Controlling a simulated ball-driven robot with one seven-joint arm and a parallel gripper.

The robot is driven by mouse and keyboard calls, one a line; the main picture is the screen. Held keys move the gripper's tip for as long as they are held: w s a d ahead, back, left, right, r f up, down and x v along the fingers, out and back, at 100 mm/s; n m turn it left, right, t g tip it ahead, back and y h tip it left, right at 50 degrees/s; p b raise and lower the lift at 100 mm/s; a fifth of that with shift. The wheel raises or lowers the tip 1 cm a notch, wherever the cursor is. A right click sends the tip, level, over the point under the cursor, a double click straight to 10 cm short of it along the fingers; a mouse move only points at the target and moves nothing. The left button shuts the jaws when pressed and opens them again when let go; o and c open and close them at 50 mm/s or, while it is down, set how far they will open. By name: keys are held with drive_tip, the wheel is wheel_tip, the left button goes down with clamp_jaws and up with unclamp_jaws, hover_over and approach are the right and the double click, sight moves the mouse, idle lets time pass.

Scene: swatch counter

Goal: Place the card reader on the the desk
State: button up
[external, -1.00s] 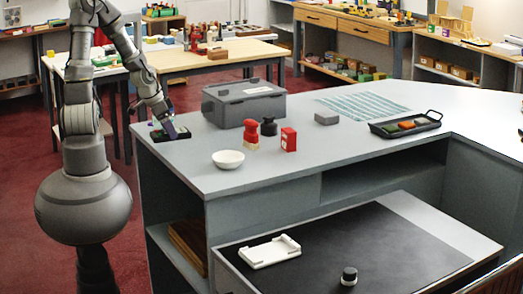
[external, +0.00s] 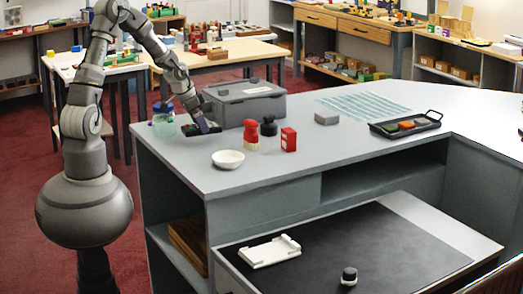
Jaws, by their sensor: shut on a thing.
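The card reader (external: 190,130) is a small flat dark device with a hint of green on top, at the left end of the grey counter. My gripper (external: 205,126) is shut on it, and the fingers hide part of it. It looks held a little above the counter top, though the gap is hard to tell. The lower desk (external: 440,228) stands in front of the counter, with a dark mat on its top.
A glass jar with a blue lid (external: 163,121) stands just left of the card reader. A grey box (external: 245,105) is behind right. A white bowl (external: 228,159), stamps and a red box (external: 288,140) stand nearer. A white holder (external: 270,252) and a dark knob (external: 349,276) sit on the mat.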

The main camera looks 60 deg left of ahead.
drive_tip(key=shift+w+a, duration=0.1)
drive_tip(key=shift+w, duration=0.6)
drive_tip(key=x, duration=0.1)
drive_tip(key=b+x, duration=0.1)
drive_tip(key=x, duration=0.1)
drive_tip(key=shift+w+a+f+b, duration=0.1)
drive_tip(key=shift+a+b, duration=0.2)
drive_tip(key=shift+f, duration=0.1)
drive_tip(key=shift+f, duration=0.1)
drive_tip(key=shift+f, duration=0.15)
drive_tip(key=o, duration=1.3)
